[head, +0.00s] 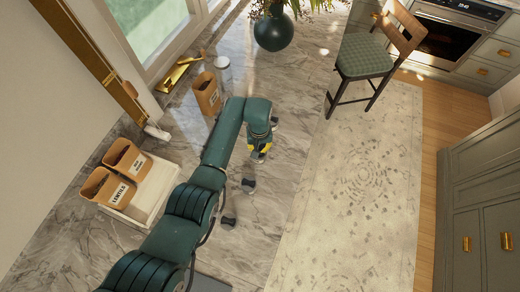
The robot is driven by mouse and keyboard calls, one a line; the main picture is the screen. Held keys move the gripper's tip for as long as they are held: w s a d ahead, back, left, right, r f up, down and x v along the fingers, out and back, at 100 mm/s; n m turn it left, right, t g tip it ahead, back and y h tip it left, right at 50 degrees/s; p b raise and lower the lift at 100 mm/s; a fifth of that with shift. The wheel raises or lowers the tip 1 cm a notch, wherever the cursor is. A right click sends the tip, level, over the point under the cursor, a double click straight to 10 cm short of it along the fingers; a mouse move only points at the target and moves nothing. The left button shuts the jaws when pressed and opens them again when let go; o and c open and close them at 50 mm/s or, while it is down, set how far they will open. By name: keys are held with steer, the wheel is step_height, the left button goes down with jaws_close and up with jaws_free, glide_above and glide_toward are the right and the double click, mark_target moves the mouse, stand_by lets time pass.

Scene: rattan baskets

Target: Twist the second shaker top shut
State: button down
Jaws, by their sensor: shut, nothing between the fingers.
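Several small shakers with dark and pale parts stand in a loose row on the grey marble counter. One shaker (274,122) is behind my gripper's wrist. Another shaker (248,185) is just in front of my gripper, and one more (229,221) is farther toward the camera. My gripper (259,154) points down with yellow showing near its fingers. It is shut, with nothing held. A dark, pale-edged shape at its fingertips may be a shaker top or the fingers themselves; contact cannot be told. The tops are too small to tell whether any is shut.
A white tray (152,205) with two labelled baskets (125,158) (107,190) is left of my arm. A third basket (206,94), a white canister (223,75) and a dark vase (274,32) stand farther back. The counter's right side is mostly clear.

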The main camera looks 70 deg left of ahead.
steer(key=m, duration=0.3)
steer(key=m, duration=0.4)
steer(key=shift+p, duration=0.35)
steer(key=shift+m, duration=1.8)
steer(key=m, duration=0.4)
steer(key=c, duration=0.8)
jaws_free()
